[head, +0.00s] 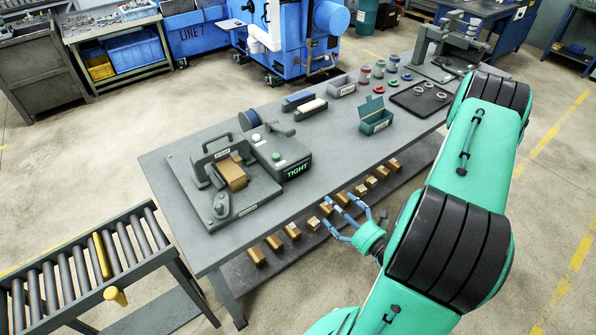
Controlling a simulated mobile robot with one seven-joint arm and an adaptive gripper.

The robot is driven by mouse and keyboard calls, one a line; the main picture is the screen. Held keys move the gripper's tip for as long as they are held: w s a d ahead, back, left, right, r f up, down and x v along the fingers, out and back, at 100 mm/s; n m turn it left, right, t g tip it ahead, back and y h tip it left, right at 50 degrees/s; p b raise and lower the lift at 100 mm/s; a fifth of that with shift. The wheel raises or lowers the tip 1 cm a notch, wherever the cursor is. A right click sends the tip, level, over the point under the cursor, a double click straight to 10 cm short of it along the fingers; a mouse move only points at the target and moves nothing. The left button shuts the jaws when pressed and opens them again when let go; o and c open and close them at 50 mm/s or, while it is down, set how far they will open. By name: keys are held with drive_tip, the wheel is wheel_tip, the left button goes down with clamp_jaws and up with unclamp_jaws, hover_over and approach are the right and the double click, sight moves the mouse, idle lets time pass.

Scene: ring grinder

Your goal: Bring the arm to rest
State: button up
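My arm, green with black joint bands, reaches in from the right side of the head view. My gripper (342,209), with slim blue fingers, is in front of the near long edge of the grey workbench (330,163). Its fingers are spread apart and nothing shows between them. From this angle the gripper overlaps the row of brown blocks (293,231); I cannot tell its height above them.
On the bench, a clamp fixture (225,186) holds a brown block beside a box reading "TIGHT" (279,152). A teal open box (376,116), a dark tray (420,98) and several small parts stand further right. A roller conveyor (80,268) stands at lower left.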

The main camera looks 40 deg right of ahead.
drive_tip(key=shift+s, duration=2.4)
drive_tip(key=w+a+r+n+g+y, duration=0.1)
drive_tip(key=a+r+n+g+y, duration=0.6)
drive_tip(key=a+n, duration=0.5)
drive_tip(key=w+a+r+n+g+y, duration=0.1)
drive_tip(key=a+r+n+g+y, duration=0.3)
drive_tip(key=a+r+n+g, duration=0.75)
drive_tip(key=s+a+r+n+t+h, duration=0.2)
drive_tip(key=r+n+h, duration=0.3)
drive_tip(key=r, duration=0.3)
drive_tip(key=s+a+r+n+t+h, duration=0.3)
drive_tip(key=r+n+t+h, duration=0.1)
drive_tip(key=r+n+h, duration=0.2)
wheel_tip(320, 180, up, 2)
drive_tip(key=shift+s+r+n, duration=0.15)
drive_tip(key=shift+s+n, duration=0.25)
drive_tip(key=shift+n, duration=0.35)
